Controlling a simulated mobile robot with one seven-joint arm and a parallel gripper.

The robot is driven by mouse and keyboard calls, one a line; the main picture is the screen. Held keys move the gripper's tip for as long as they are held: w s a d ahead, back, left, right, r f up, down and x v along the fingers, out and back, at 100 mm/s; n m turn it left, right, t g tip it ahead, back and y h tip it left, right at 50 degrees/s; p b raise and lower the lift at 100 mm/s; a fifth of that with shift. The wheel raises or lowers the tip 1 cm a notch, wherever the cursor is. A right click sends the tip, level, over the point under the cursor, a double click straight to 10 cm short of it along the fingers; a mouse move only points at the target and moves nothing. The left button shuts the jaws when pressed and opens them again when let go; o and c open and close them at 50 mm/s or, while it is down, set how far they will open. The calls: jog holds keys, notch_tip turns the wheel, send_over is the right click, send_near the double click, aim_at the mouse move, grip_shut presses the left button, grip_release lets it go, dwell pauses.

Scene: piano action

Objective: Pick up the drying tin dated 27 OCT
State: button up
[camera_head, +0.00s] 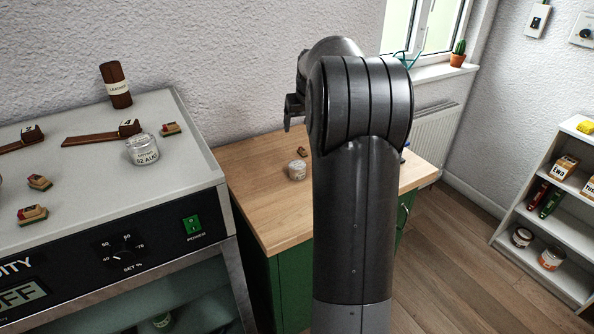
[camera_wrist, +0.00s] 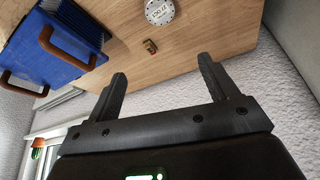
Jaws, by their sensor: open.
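A small round tin with a pale lid (camera_head: 297,170) stands on the wooden worktop, left of my arm in the head view. It also shows at the top edge of the wrist view (camera_wrist: 160,11), partly cut off; its lettering is too small to read surely. Another tin (camera_head: 143,149), labelled 02 AUG, stands on the grey cabinet top. My gripper (camera_wrist: 162,70) is open and empty, its fingers apart from the tin in the wrist view. In the head view, part of my gripper (camera_head: 293,110) shows above the worktop's back edge; the arm hides the rest.
A small wooden piece (camera_wrist: 150,46) lies near the tin. A blue object with brown handles (camera_wrist: 62,42) is on the worktop. Shelves (camera_head: 560,220) stand right; floor between is clear.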

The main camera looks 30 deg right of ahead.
send_near(297, 165)
jog(key=d, duration=0.1)
jog(key=x, duration=0.6)
jog(key=shift+a+x, duration=0.2)
jog(key=shift+x, duration=1.1)
jog(key=shift+a+x, duration=0.2)
jog(key=shift+x, duration=1.15)
jog(key=shift+c, duration=0.5)
jog(key=c, duration=1)
jog(key=shift+r, duration=0.1)
